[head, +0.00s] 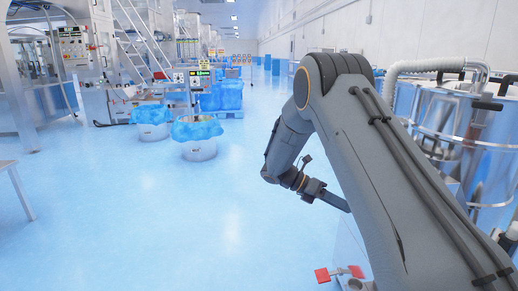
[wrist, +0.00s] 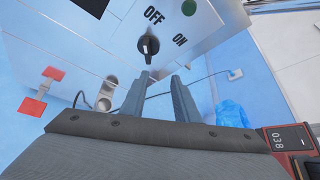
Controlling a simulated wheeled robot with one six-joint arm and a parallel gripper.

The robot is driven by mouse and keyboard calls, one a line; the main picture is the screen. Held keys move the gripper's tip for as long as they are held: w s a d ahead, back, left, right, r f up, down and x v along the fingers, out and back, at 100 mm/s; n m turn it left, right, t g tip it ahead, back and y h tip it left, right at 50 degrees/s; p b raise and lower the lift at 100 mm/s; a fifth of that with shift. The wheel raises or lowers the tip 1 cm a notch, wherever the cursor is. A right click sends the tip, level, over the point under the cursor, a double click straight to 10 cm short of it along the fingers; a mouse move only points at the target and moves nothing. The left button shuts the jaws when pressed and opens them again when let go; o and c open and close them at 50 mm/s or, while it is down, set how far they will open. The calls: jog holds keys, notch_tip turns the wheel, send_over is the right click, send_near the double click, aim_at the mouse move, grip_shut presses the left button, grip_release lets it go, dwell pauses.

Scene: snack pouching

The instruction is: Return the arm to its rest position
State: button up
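My arm reaches forward from the right side of the head view, bent downward at its elbow. My gripper (head: 340,202) is low in front of the arm, above the blue floor. In the wrist view my gripper (wrist: 160,82) has its two grey fingers apart, with nothing between them. Beyond the fingertips is a light panel (wrist: 205,28) with OFF and ON labels. A black rotary knob (wrist: 148,45) sits on it, near the fingertips in the picture. Whether the fingers touch the knob cannot be told. A green button (wrist: 189,8) is above ON.
Steel tanks (head: 455,125) with hoses stand close on the right. A red tag-like part (head: 322,275) is low in front. Two blue-lined tubs (head: 198,135) (head: 152,118) and machinery (head: 90,60) stand ahead left. The middle floor is clear.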

jog(key=s+a+r+m+t+y, duration=0.1)
jog(key=s+a+r+m+y, duration=0.25)
jog(key=s+a+m, duration=0.55)
jog(key=s+a+r+m+t+y, duration=0.25)
jog(key=s+a+m+y, duration=0.2)
jog(key=s, duration=0.75)
jog(key=s+a+r+m+y, duration=0.3)
jog(key=s+a+m+y, duration=0.25)
jog(key=s, duration=0.55)
jog(key=d+r+m+p, duration=0.3)
jog(key=d+r+p, duration=0.5)
jog(key=p, duration=0.8)
jog(key=shift+s+d+r+h, duration=0.25)
jog(key=shift+h, duration=0.2)
